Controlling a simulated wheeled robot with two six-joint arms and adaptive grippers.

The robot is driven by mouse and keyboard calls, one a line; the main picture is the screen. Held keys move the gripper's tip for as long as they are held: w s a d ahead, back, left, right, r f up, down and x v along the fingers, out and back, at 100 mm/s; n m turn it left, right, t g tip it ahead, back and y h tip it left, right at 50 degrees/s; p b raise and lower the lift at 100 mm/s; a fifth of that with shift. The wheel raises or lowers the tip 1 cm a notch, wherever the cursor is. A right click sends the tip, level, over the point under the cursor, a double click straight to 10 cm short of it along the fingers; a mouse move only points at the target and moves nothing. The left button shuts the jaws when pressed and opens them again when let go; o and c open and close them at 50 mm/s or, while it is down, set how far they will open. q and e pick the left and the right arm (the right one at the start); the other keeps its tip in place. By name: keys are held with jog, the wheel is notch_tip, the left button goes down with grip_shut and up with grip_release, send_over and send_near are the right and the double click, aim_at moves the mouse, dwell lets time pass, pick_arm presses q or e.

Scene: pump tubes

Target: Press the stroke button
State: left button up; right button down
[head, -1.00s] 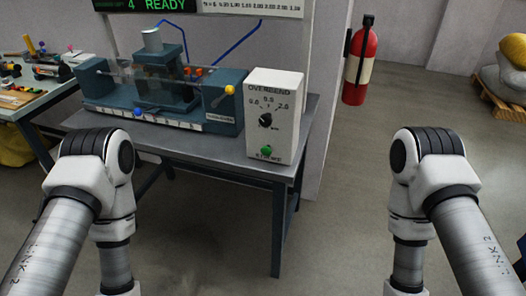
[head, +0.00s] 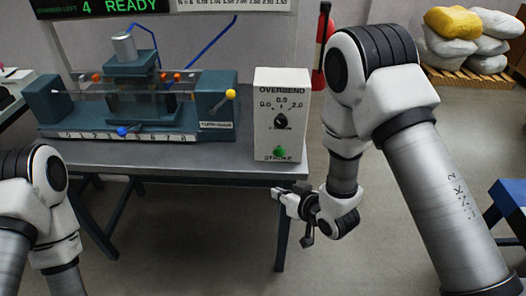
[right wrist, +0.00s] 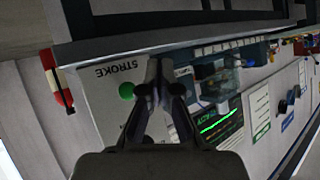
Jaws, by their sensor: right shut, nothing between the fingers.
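The green stroke button (head: 279,152) is low on the front of a white control box (head: 295,108) that stands at the right end of the table. The button also shows in the right wrist view (right wrist: 126,91), beside the word STROKE and just left of the fingertips. My right gripper (head: 277,192) is below the button in the head view, in front of the table. Its fingers (right wrist: 158,76) are shut and empty. It appears apart from the box. My left gripper is out of view; only my left arm shows.
A blue tube machine (head: 216,110) with a yellow-tipped lever (head: 230,94) stands left of the box. The OVERBEND dial (head: 280,121) is above the button. The grey table edge (head: 200,172) lies near my right gripper. A fire extinguisher (head: 319,45) hangs behind.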

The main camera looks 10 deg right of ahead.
jog(key=r, duration=0.2)
send_near(276, 155)
jog(key=w+a+f, duration=0.3)
jog(key=f, duration=0.1)
jog(key=shift+w, duration=0.35)
dwell(1.3)
jog(key=shift+w+d, duration=0.15)
jog(key=shift+w, duration=0.25)
jog(key=shift+w+d, duration=0.25)
jog(key=shift+w, duration=0.55)
dwell(0.9)
jog(key=shift+s+a, duration=0.2)
jog(key=shift+s, duration=0.4)
jog(key=shift+s+a, duration=0.2)
jog(key=shift+s, duration=0.4)
